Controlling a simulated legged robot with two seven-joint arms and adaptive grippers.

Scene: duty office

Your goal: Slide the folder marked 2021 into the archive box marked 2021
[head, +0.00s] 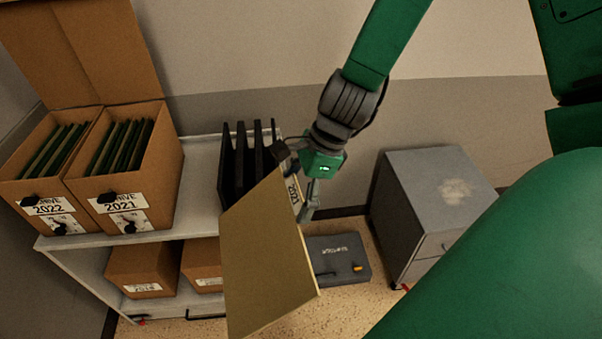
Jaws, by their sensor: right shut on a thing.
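My right gripper (299,183) is shut on the upper edge of a tan folder (262,258), which hangs tilted in front of the shelf's right end. A white label on the folder's edge reads "202", its last digit hard to make out. The archive box marked 2021 (163,180) stands open on the shelf's top to the left of the folder, apart from it. Several dark green folders (122,143) stand inside it, filling much of its width. My left gripper is not in view.
The box marked 2022 (14,190) stands close on the left, and a raised cardboard lid (85,55) rises behind. A black divider rack (239,165) stands on the shelf (190,222) behind the folder. A grey cabinet (415,180) and dark case (338,262) are at right.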

